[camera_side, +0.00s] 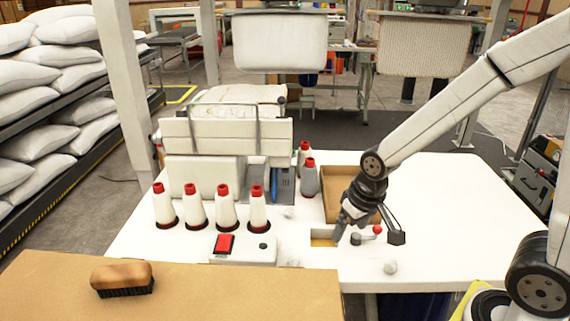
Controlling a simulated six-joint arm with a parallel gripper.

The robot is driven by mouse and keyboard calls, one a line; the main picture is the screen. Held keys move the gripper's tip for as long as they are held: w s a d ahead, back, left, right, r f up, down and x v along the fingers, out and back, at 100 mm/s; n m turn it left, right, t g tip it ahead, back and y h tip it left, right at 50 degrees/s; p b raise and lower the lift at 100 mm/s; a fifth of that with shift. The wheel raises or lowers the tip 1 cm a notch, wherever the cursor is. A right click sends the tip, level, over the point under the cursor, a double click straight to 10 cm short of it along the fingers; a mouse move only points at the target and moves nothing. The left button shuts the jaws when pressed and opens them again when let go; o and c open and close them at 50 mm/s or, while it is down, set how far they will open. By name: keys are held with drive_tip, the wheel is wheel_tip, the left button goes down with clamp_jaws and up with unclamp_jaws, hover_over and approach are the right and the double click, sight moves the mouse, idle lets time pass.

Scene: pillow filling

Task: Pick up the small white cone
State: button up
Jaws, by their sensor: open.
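Several white cones with red tops stand upright in a row on the white table, left of centre, on dark red bases. The leftmost white cone (165,207) and the rightmost white cone (258,212) mark the row's ends. They look much alike in size, so I cannot tell which one is the small white cone.
A grey cone (310,180) stands behind, beside a cardboard tray (338,190). A box with a red button (243,250) sits before the row. A brush (122,280) lies front left. The table's right side is clear.

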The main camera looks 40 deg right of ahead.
drive_tip(key=w+a+r+m+g, duration=0.1)
drive_tip(key=w+a+r+m, duration=0.15)
drive_tip(key=w+m, duration=0.85)
wheel_tip(320, 180, up, 2)
drive_tip(key=m+g+y, duration=0.1)
drive_tip(key=m+y, duration=0.1)
drive_tip(key=m, duration=0.2)
hover_over(257, 187)
drive_tip(key=s+d, duration=0.1)
drive_tip(key=shift+s+r, duration=0.1)
drive_tip(key=shift+r, duration=0.1)
drive_tip(key=shift+w+a+r+m, duration=0.15)
drive_tip(key=shift+w+a+m, duration=0.05)
drive_tip(key=shift+w+m, duration=0.5)
drive_tip(key=shift+s+a+f, duration=0.1)
drive_tip(key=shift+a+f, duration=0.05)
drive_tip(key=shift+f, duration=1.15)
drive_tip(key=shift+w+a+f, duration=0.1)
drive_tip(key=shift+a+f, duration=0.1)
drive_tip(key=shift+f, duration=1.05)
drive_tip(key=shift+s+a+f, duration=0.1)
drive_tip(key=shift+a+f, duration=0.05)
drive_tip(key=shift+f, duration=1.15)
clamp_jaws()
drive_tip(key=shift+r, duration=0.1)
